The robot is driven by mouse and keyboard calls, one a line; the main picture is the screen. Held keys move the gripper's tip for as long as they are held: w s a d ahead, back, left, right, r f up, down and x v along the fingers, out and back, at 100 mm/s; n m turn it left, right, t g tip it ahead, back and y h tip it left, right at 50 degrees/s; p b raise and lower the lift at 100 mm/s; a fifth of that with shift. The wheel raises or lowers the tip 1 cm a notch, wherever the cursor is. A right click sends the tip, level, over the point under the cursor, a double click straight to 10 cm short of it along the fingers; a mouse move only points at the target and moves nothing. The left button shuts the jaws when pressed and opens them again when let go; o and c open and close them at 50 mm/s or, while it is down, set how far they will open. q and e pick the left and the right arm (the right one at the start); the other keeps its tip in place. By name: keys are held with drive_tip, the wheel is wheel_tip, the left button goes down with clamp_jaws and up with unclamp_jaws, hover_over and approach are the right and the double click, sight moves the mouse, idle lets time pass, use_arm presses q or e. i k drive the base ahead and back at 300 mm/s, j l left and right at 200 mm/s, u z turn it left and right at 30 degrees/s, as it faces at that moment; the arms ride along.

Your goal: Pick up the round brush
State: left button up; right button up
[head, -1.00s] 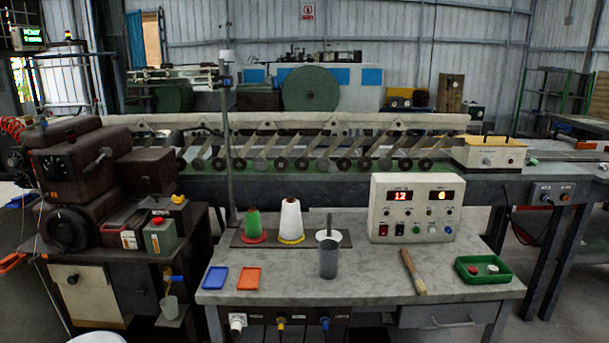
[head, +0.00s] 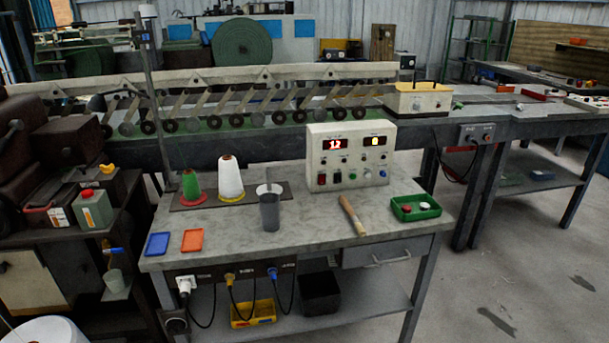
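A wooden, stick-like tool (head: 352,215) lies on the worktable, in front of the control box. It is the thing on the table that most looks like the round brush, but its bristles are too small to make out. It lies tilted, its near end towards the table's front edge, with bare tabletop around it. Neither of my grippers is in view.
The grey worktable (head: 300,232) also carries a control box (head: 350,157), a green tray (head: 416,208) with small round pieces, a grey cup (head: 269,212), thread cones (head: 230,180), a blue tray (head: 157,244) and an orange tray (head: 192,240). Open floor lies right.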

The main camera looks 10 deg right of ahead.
sight(360, 230)
drive_tip(key=i+l+z, duration=0.35)
drive_tip(key=l, duration=0.15)
drive_tip(key=i+l+z, duration=0.7)
drive_tip(key=i+l, duration=0.05)
drive_tip(key=l, duration=0.05)
